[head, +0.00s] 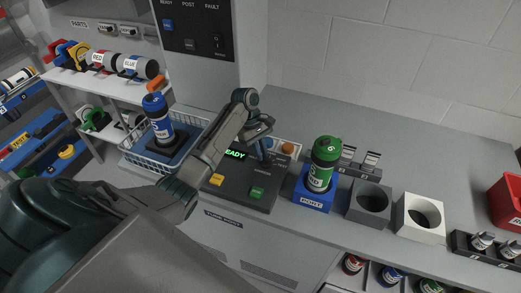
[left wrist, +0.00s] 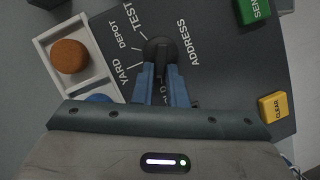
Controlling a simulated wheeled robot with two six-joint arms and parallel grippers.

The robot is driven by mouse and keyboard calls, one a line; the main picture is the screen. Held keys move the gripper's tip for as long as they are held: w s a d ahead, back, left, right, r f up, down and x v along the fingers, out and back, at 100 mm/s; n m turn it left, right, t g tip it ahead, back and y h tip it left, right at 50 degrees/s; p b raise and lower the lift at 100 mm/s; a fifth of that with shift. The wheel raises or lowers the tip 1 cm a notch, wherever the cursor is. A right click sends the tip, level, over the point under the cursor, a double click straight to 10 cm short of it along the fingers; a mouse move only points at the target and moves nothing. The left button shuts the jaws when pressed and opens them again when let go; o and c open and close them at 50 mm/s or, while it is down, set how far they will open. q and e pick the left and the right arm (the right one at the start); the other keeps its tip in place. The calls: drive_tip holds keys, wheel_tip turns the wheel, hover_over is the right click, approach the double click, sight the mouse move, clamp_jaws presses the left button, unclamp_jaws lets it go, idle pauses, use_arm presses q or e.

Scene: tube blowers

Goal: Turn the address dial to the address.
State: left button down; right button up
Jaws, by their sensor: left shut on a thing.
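The address dial (left wrist: 160,50) is a round black knob with a raised bar on the dark console (head: 240,186). In the left wrist view, labels TEST, DEPOT and YARD curve around its left side, and ADDRESS is printed to its right. Another label is partly hidden by my fingers. My left gripper (left wrist: 161,72) is shut on the dial's bar with its blue fingers. In the head view this gripper (head: 263,151) reaches down to the back of the console and hides most of the dial. I cannot tell exactly which label the dial points to. My right gripper is not in view.
The console has a green display (head: 235,154), a yellow CLEAR button (left wrist: 273,107) and a green SEND button (left wrist: 253,11). A green canister (head: 325,160) stands in the blue PORT block (head: 313,202). A wire basket (head: 133,157) holds a blue canister (head: 158,118).

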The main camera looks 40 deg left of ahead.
use_arm(q)
drive_tip(key=shift+w+d+r+m+g+p, duration=0.1)
drive_tip(key=shift+w+r+m+g+p, duration=0.15)
drive_tip(key=shift+m+p, duration=0.3)
drive_tip(key=shift+w+d+r+m+g+p, duration=0.15)
drive_tip(key=shift+m+g+p, duration=0.15)
drive_tip(key=shift+m, duration=0.35)
drive_tip(key=m, duration=0.1)
drive_tip(key=m+p, duration=0.1)
drive_tip(key=shift+w+f+m+g+y, duration=0.1)
drive_tip(key=shift+w+m+g+y, duration=0.2)
drive_tip(key=shift+m+g, duration=0.1)
drive_tip(key=m, duration=0.1)
drive_tip(key=m+y+p, duration=0.1)
drive_tip(key=m+g+p, duration=0.1)
drive_tip(key=m, duration=0.1)
drive_tip(key=shift+w+d, duration=0.3)
drive_tip(key=shift+d, duration=0.1)
drive_tip(key=shift+w+d+f+m+y+p, duration=0.15)
drive_tip(key=shift+m+y+p, duration=0.2)
drive_tip(key=shift+m, duration=0.4)
drive_tip(key=shift+d+r+m+y+p, duration=0.15)
drive_tip(key=shift+m+y+p, duration=0.2)
drive_tip(key=shift+m, duration=0.4)
drive_tip(key=shift+f, duration=0.1)
drive_tip(key=c, duration=1.5)
unclamp_jaws()
drive_tip(key=shift+o, duration=0.2)
